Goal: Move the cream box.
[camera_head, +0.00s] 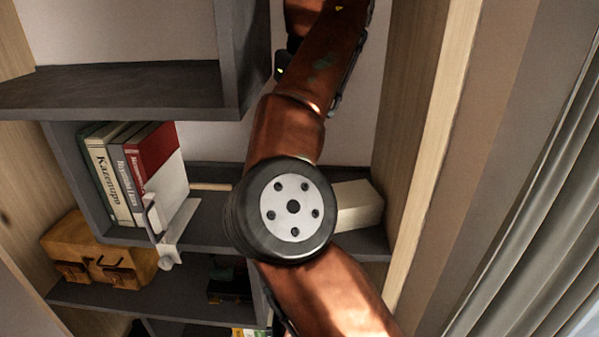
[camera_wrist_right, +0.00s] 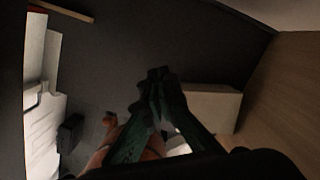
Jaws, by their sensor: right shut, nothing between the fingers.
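The cream box (camera_head: 358,205) sits on the middle shelf, in the right corner near the wooden side panel. My right arm's joint covers its left part in the head view. In the right wrist view the box (camera_wrist_right: 213,105) is dim and lies just right of my right gripper (camera_wrist_right: 158,76). The right gripper's fingers are shut together with nothing between them. They look apart from the box, but the depth between them is hard to judge. The right gripper does not show in the head view, and my left gripper is in neither view.
Books (camera_head: 120,170) stand at the left of the middle shelf (camera_head: 215,215), beside a white bookend-like piece (camera_head: 165,235). A brown case (camera_head: 100,250) is lower left. A dark upper shelf (camera_head: 120,88) overhangs at left. The wooden panel (camera_head: 430,140) and a curtain (camera_head: 535,210) bound the right.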

